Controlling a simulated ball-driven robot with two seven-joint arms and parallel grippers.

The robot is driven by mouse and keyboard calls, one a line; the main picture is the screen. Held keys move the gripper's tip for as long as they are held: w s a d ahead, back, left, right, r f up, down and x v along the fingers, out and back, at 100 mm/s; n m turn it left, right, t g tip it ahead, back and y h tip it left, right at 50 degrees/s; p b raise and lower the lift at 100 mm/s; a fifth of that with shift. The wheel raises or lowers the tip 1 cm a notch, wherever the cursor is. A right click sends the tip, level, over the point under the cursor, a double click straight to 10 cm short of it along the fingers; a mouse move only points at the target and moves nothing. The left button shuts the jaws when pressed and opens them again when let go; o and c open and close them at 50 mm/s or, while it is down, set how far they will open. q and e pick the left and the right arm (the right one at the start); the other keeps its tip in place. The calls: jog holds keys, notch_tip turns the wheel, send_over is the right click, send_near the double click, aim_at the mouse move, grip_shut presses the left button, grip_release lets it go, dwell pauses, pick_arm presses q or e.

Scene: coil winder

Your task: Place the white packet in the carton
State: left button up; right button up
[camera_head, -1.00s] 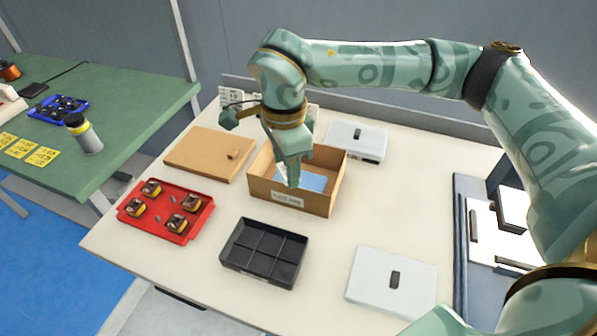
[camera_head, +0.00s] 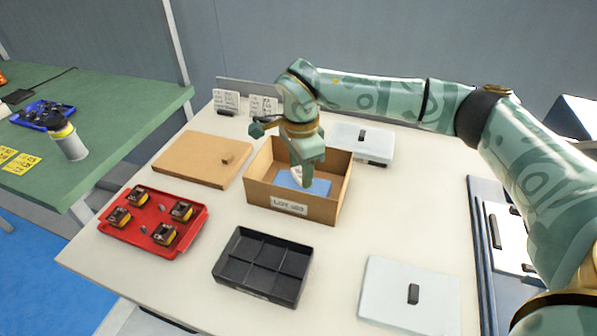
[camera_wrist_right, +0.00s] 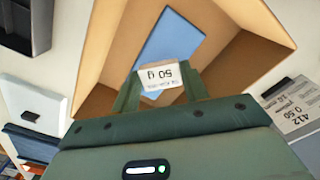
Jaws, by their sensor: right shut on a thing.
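The open brown carton (camera_head: 322,211) stands in the middle of the cream table, with a label on its front wall. A flat blue piece (camera_head: 318,187) lies inside; it also shows in the right wrist view (camera_wrist_right: 170,40). My right gripper (camera_head: 306,182) points down into the carton opening. In the head view the fingers mostly hide the packet. I cannot tell whether the packet touches the carton floor. My left gripper is not in view.
A brown lid board (camera_head: 200,158) lies left of the carton. A red tray (camera_head: 150,222) with several coils and a black divided tray (camera_head: 262,264) are in front. Pale lidded boxes (camera_head: 408,292) stand at the front right and behind the carton. Bare table lies between them.

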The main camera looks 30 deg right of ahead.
aim_at(300, 173)
jog(key=shift+f, duration=0.7)
jog(key=o, duration=1)
jog(key=shift+c, duration=0.2)
jog(key=shift+r, duration=0.45)
pick_arm(q)
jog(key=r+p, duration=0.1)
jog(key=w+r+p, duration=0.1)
jog(key=p, duration=0.1)
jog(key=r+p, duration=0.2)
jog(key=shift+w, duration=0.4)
pick_arm(e)
notch_tip(300, 173, up, 12)
jog(key=shift+r, duration=0.1)
